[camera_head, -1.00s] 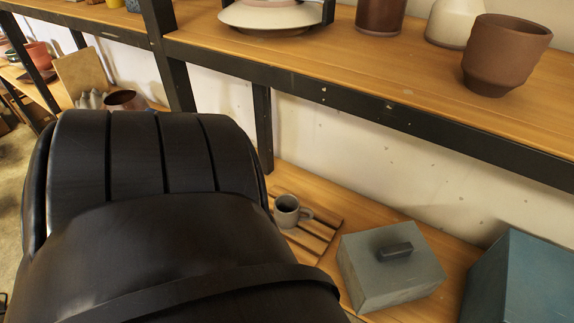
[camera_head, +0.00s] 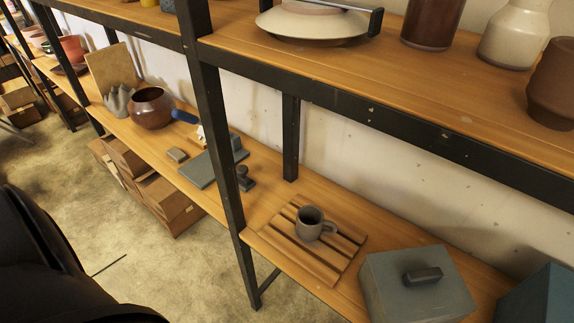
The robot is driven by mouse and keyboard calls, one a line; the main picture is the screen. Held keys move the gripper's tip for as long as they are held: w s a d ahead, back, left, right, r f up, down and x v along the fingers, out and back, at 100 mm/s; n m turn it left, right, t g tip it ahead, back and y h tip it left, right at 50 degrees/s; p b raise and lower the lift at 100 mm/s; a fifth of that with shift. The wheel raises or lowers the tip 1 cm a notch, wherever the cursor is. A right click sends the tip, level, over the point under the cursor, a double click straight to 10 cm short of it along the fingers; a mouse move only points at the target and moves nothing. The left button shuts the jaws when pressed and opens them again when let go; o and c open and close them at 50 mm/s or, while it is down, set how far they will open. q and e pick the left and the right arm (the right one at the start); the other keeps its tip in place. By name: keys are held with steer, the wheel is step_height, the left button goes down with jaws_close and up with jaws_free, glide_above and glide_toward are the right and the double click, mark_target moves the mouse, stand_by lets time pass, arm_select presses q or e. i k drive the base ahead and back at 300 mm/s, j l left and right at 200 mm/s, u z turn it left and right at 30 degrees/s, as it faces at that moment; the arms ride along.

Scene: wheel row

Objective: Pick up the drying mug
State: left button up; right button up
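The drying mug (camera_head: 311,224) is small and grey with a handle on its right side. It stands upright on a slatted wooden rack (camera_head: 285,252) on the lower shelf. Neither gripper shows in the head view. A dark part of my own body fills the lower left corner, well apart from the mug.
A grey lidded box (camera_head: 418,292) stands right of the rack, with a teal box (camera_head: 540,300) beyond it. A black post (camera_head: 215,130) rises left of the rack. The upper shelf (camera_head: 400,95) overhangs behind. Cardboard boxes (camera_head: 160,200) sit below the left shelf.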

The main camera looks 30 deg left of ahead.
mark_target(310, 221)
steer(key=u, duration=0.8)
steer(key=i+j, duration=0.05)
